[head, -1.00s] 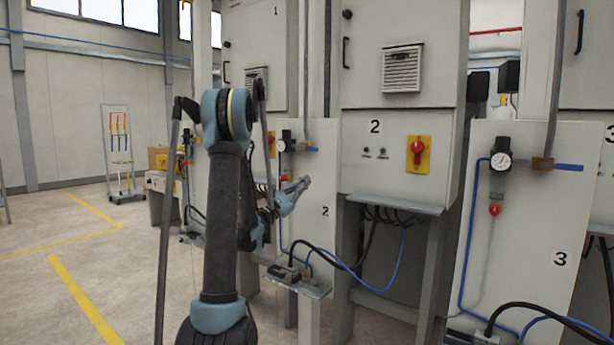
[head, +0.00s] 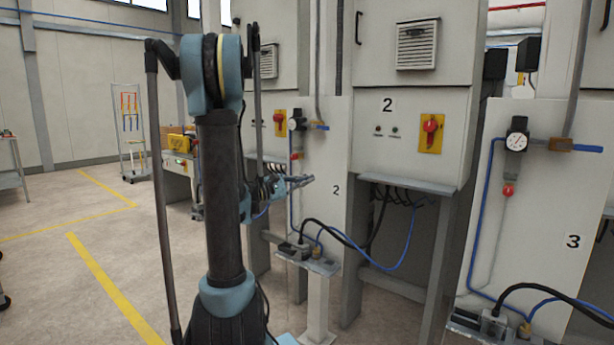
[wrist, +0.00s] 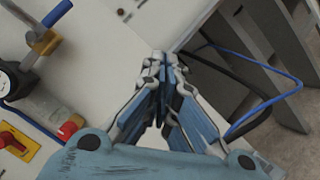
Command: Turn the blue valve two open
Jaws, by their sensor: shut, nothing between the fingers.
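The blue valve two is a blue lever (head: 318,127) on a brass body, near the top of the pale panel marked 2 (head: 336,215). The lever lies roughly level in the head view. In the wrist view the blue lever (wrist: 57,13) and its brass body (wrist: 44,43) show at the upper left. My gripper (head: 310,179) is in front of this panel, below the valve and apart from it. In the wrist view my gripper (wrist: 163,60) has its fingertips together, empty, to the right of the valve.
A pressure gauge (head: 296,124) and a red knob (head: 296,156) are left of the valve. A shelf with cables (head: 322,266) juts out below. Cabinet 2 (head: 400,150) stands to the right, and panel 3 (head: 540,210) farther right. Floor at left is open.

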